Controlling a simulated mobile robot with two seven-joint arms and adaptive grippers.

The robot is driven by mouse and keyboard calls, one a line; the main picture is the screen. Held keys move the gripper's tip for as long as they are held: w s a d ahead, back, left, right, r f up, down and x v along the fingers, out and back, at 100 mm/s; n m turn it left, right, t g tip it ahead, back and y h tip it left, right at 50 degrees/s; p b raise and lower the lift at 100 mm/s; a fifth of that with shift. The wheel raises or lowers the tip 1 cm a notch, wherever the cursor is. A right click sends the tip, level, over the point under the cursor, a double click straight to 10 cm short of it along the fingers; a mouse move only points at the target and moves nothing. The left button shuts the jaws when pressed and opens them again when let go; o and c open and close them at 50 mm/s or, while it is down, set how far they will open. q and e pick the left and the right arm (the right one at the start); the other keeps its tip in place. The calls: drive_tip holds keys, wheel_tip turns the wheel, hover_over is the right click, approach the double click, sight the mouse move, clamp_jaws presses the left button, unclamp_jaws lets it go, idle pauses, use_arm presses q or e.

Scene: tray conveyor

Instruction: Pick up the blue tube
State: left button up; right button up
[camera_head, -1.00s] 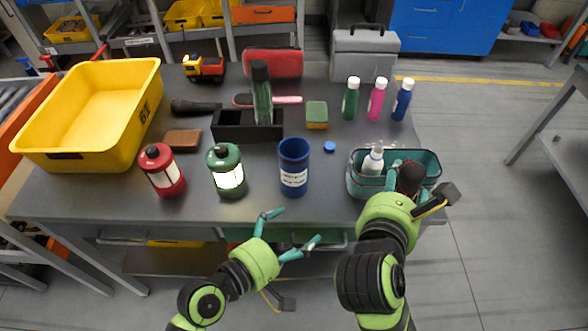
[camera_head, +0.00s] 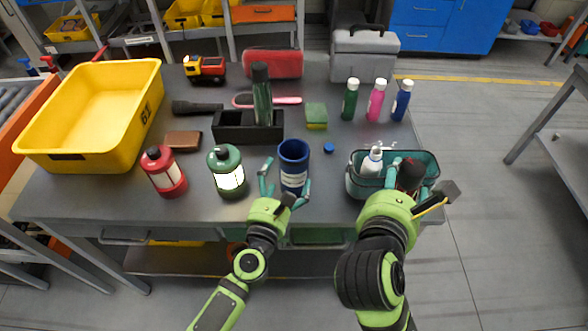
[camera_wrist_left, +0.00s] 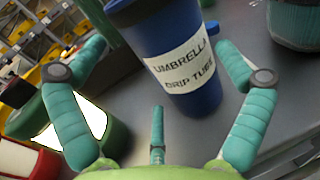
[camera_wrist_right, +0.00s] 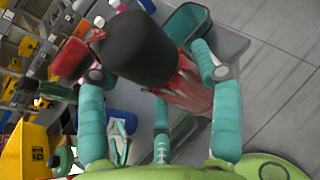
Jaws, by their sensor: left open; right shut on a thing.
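The blue tube (camera_head: 293,151) stands upright near the table's front edge. Its white label reads "UMBRELLA DRIP TUBE" in the left wrist view (camera_wrist_left: 175,50). My left gripper (camera_head: 287,177) is open, with its fingers on either side of the tube's near side; I see gaps between fingers and tube in the left wrist view. My right gripper (camera_head: 404,182) is shut on a red bottle with a black cap (camera_wrist_right: 180,90), at the teal caddy. The bottle is partly hidden by my arm in the head view.
The teal caddy (camera_head: 430,160) holds a white pump bottle (camera_head: 372,160). A green canister (camera_head: 226,170) stands close left of the tube, with a red canister (camera_head: 163,170) further left. A black holder (camera_head: 232,128) stands behind; a small blue disc (camera_head: 328,148) lies right.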

sight(292, 157)
use_arm(q)
drive_tip(key=shift+p+x, duration=0.35)
drive_tip(key=shift+x, duration=2.8)
drive_tip(key=shift+s+d+r, duration=0.1)
drive_tip(key=shift+d+r, duration=0.05)
drive_tip(key=shift+d, duration=0.05)
drive_tip(key=shift+c, duration=0.4)
drive_tip(key=c, duration=0.8)
